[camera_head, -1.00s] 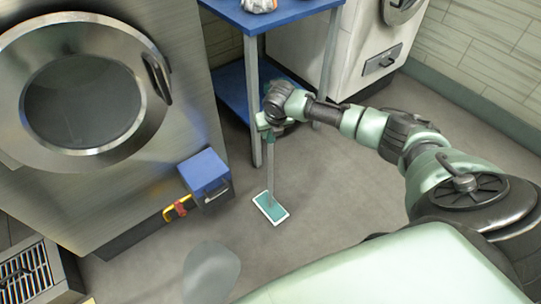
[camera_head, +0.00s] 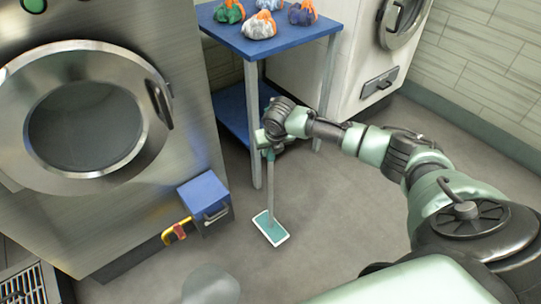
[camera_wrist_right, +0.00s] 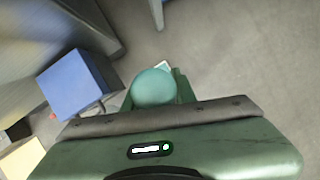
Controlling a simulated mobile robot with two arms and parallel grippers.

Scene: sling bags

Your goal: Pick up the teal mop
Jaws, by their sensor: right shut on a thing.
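The teal mop stands upright in the head view, with a flat teal and white head (camera_head: 270,228) on or close to the grey floor and a thin grey pole above it. My right gripper (camera_head: 268,150) is shut on the top of the mop. In the right wrist view the rounded teal end of the mop's handle (camera_wrist_right: 153,88) sits between the fingers, and a corner of the mop head shows beyond it. I cannot tell whether the mop head touches the floor. My left gripper is not in view.
A blue-topped table (camera_head: 262,38) with several colourful bags stands just behind the gripper. A large steel washer (camera_head: 85,215) is at left, with a blue box (camera_head: 204,192) low on its front. A yellow and red handle (camera_head: 177,232) is beside the box. Floor right of the mop is clear.

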